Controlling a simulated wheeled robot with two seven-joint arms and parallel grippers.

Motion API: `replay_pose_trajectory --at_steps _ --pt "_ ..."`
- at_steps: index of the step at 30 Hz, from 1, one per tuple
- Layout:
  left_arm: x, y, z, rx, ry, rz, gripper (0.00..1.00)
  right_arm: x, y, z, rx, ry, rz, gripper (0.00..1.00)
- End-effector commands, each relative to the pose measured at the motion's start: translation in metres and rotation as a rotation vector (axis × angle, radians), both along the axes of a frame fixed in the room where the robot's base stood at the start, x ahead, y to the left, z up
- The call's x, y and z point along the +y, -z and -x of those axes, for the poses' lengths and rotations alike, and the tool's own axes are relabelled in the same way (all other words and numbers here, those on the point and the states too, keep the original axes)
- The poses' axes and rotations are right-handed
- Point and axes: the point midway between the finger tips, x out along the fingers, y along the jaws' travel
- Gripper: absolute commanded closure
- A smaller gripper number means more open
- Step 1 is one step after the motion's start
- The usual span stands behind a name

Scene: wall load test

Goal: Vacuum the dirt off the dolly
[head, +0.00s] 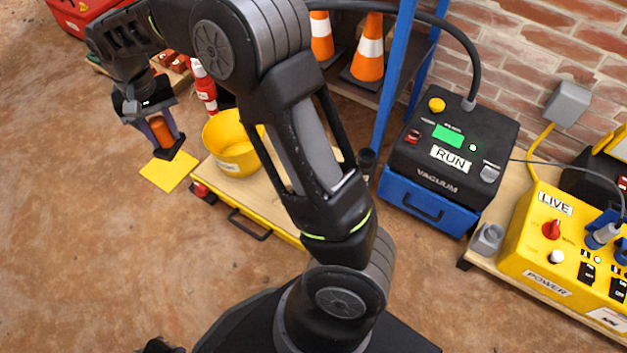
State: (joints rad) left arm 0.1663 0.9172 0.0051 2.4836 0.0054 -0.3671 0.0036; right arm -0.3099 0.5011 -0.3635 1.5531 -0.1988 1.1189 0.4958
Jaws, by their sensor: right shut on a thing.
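My right gripper (158,136) is at the upper left, shut on an orange-brown cylindrical piece (161,132). It is above the floor near a flat yellow square (168,171); whether they touch cannot be told. A low platform with a wooden top and yellow side (262,222), which may be the dolly, lies to its right, partly hidden by my right arm. No dirt can be made out on it. The black vacuum unit (440,178) stands at the right, labelled RUN, with a green display and a black hose (462,45). The hose's far end is hidden. My left gripper cannot be made out.
A yellow bucket (234,150) stands on the platform. Orange cones (369,52) are on a shelf with a blue post (391,80). A yellow power box (553,235) marked LIVE is at the right by the brick wall.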

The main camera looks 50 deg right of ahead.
Motion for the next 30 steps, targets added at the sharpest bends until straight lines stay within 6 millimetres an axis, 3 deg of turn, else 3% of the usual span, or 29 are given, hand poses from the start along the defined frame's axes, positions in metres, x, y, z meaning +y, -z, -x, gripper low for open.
replay_pose_trajectory --at_steps 1,8,11,15,21,24,30 --pt "0.0 0.001 0.0 0.0 0.0 0.0 1.0 -0.013 0.025 0.004 0.01 0.124 0.004 1.0" --pt "0.0 0.004 -0.001 -0.002 -0.001 0.0 1.0 -0.09 0.142 0.032 0.01 0.941 0.011 1.0" --pt "0.0 0.005 -0.001 -0.003 -0.001 -0.001 1.0 -0.13 0.188 0.057 0.009 1.313 0.012 1.0" --pt "0.0 0.007 -0.001 -0.004 -0.001 -0.001 1.0 -0.184 0.243 0.104 0.006 1.805 0.014 1.0" --pt "0.0 0.008 -0.002 -0.004 -0.003 -0.001 1.0 -0.243 0.294 0.178 0.001 2.348 0.009 1.0" --pt "0.0 0.009 -0.002 -0.004 -0.003 -0.001 1.0 -0.258 0.307 0.205 0.001 2.512 0.005 1.0" --pt "0.0 0.009 -0.002 -0.004 -0.003 -0.001 1.0 -0.27 0.317 0.227 0.0 2.641 0.0 1.0"
